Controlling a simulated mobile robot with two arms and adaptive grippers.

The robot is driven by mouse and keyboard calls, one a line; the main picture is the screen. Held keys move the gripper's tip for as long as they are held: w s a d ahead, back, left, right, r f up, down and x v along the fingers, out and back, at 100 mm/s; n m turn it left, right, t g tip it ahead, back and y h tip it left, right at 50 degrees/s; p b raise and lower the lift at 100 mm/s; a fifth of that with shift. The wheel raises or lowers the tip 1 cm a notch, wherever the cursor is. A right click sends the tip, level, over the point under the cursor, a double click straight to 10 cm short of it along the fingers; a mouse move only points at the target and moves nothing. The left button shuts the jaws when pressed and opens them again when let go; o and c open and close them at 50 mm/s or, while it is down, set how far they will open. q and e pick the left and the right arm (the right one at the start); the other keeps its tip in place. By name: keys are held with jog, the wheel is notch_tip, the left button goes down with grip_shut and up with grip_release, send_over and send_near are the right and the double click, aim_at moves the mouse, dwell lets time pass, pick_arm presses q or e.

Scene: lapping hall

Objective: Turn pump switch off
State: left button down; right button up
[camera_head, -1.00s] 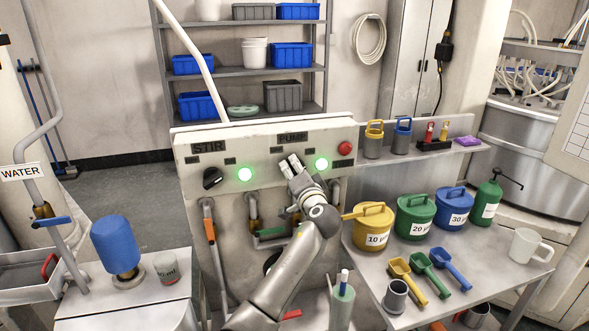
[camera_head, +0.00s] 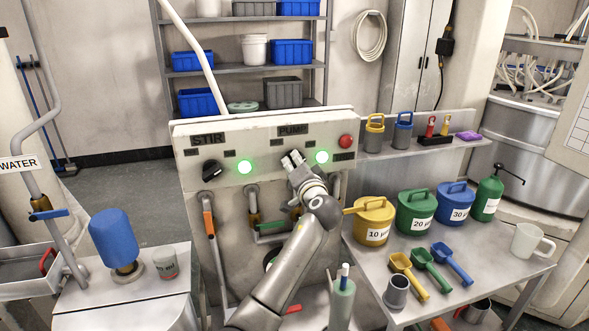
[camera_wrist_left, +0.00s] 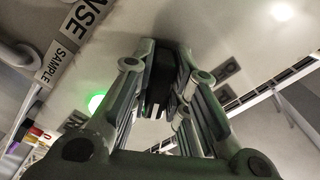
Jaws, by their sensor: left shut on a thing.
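The pump switch (camera_wrist_left: 163,72) shows as a dark knob between the fingers in the left wrist view. In the head view it is hidden behind my left gripper (camera_head: 293,159), under the PUMP label (camera_head: 293,130) on the pale control panel (camera_head: 225,148). My left gripper is shut on this knob, with its fingers against the panel front. The green pump lamp (camera_head: 322,157) to the right of the gripper is lit. My right gripper is not in view.
Left on the panel are the black STIR knob (camera_head: 211,170) and its lit green lamp (camera_head: 245,166). A red button (camera_head: 345,141) sits to the right of the pump lamp. Pipes with an orange handle (camera_head: 208,225) run below. A yellow tub (camera_head: 373,217) stands close right of my arm.

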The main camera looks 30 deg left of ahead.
pick_arm(q)
jog(key=n+b, duration=0.2)
jog(key=b, duration=0.2)
jog(key=n+b, duration=0.3)
jog(key=b, duration=0.2)
jog(key=f+n+b, duration=0.1)
jog(key=n+b, duration=0.2)
jog(key=b, duration=0.1)
jog(key=shift+w+d+b, duration=0.15)
jog(key=shift+b, duration=0.15)
jog(key=shift+r+n+b, duration=0.25)
jog(key=shift+n+b, duration=1.15)
jog(key=shift+n, duration=0.2)
jog(key=c, duration=1.4)
grip_release()
jog(key=shift+r, duration=0.1)
jog(key=v, duration=0.7)
jog(key=shift+d, duration=0.25)
